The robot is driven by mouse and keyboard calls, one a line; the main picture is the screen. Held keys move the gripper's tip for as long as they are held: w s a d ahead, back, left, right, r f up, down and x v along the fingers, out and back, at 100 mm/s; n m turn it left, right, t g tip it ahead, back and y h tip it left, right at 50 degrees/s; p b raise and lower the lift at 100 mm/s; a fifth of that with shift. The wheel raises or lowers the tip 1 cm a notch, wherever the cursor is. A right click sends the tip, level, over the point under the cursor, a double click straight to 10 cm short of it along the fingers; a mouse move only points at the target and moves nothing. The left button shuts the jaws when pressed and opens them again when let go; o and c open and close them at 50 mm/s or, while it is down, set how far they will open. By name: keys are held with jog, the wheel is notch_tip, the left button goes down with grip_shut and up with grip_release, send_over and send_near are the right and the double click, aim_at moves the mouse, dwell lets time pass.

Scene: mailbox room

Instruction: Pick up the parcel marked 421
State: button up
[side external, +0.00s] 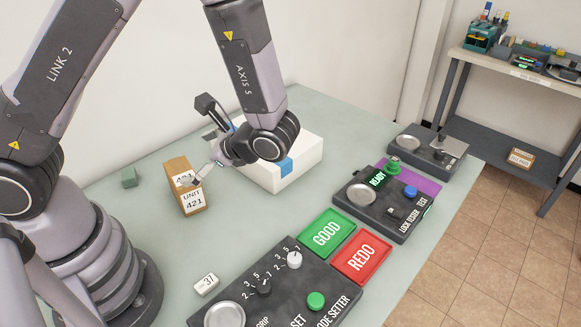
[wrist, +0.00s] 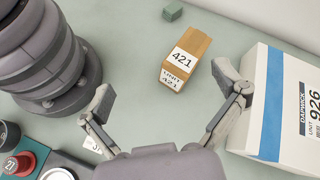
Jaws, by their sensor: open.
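The parcel marked 421 (side external: 185,186) is a small brown box with white labels reading "421" and "UNIT 421". It stands on the pale green table, left of a larger white box. In the wrist view the parcel (wrist: 186,57) lies ahead of my gripper, beyond and roughly between the fingertips. My gripper (side external: 200,174) is at the parcel's right in the side view, and one finger overlaps the parcel's label there. In the wrist view my gripper (wrist: 164,88) has its fingers spread wide with nothing between them. I cannot tell whether a finger touches the parcel.
A white box with a blue stripe, marked 926 (wrist: 285,105), stands close to the right finger. A small green block (side external: 129,177) lies behind the parcel. A code setter panel (side external: 275,290), green GOOD tray (side external: 327,233), red REDO tray (side external: 362,257) and lock tester (side external: 385,205) occupy the front and right.

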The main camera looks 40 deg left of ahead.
jog(key=f+m+t+y, duration=0.2)
jog(key=f+m, duration=0.1)
jog(key=f, duration=0.1)
jog(key=f+m+t+y, duration=0.2)
jog(key=f+m, duration=0.1)
jog(key=f, duration=0.2)
jog(key=s+f+m+t+y, duration=0.1)
jog(key=f+m+t+y, duration=0.1)
jog(key=f, duration=0.3)
jog(key=shift+m+t, duration=0.6)
jog(key=shift+m, duration=0.3)
jog(key=shift+s+a+f, duration=0.1)
jog(key=shift+f, duration=0.15)
send_near(183, 175)
jog(key=a, duration=0.2)
jog(key=a+f, duration=0.1)
jog(key=a, duration=0.1)
jog(key=shift+w+a+f, duration=0.1)
jog(key=shift+w+a, duration=0.05)
jog(key=shift+w, duration=0.2)
jog(key=shift+x, duration=2.9)
jog(key=shift+w+r, duration=0.1)
jog(key=shift+r, duration=0.2)
jog(key=c, duration=1.2)
jog(key=shift+r, duration=0.1)
